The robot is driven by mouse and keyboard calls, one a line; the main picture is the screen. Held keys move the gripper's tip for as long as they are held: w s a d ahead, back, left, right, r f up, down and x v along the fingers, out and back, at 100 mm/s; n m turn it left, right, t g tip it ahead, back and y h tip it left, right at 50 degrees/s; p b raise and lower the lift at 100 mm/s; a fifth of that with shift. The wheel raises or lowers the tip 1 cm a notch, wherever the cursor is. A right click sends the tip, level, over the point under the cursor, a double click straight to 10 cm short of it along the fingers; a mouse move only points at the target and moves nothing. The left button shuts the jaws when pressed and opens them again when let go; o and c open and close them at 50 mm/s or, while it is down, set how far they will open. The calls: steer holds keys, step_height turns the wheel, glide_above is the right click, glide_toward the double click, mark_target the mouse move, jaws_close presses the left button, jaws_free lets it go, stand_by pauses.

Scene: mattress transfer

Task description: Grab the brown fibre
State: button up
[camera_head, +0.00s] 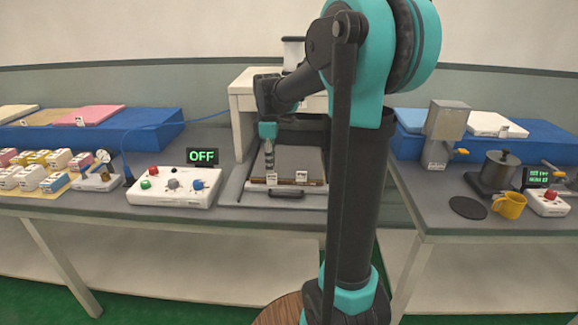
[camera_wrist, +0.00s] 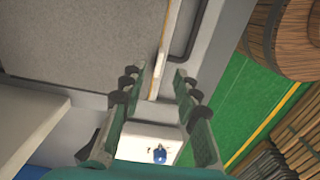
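A thin brown strip (camera_head: 288,184) lies along the front edge of a grey tray in the head view, with small white tags standing by it. In the wrist view a narrow tan-brown line (camera_wrist: 167,30) with a pale upright tag runs up between the fingertips. A tan sheet (camera_head: 58,116) lies on the blue shelf at the left. I cannot tell which is the brown fibre. My gripper (camera_head: 269,169) points down above the tray near the strip. In the wrist view its fingers (camera_wrist: 156,78) are apart, with nothing visibly clamped; contact with the strip is unclear.
The grey tray (camera_head: 235,190) has a dark handle in front and a white frame behind. A control box (camera_head: 175,190) with an OFF display stands left. Barrels (camera_wrist: 285,40) stand on the green floor.

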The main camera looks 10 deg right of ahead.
steer(key=shift+d+f, duration=0.1)
steer(key=shift+f, duration=1.45)
jaws_close()
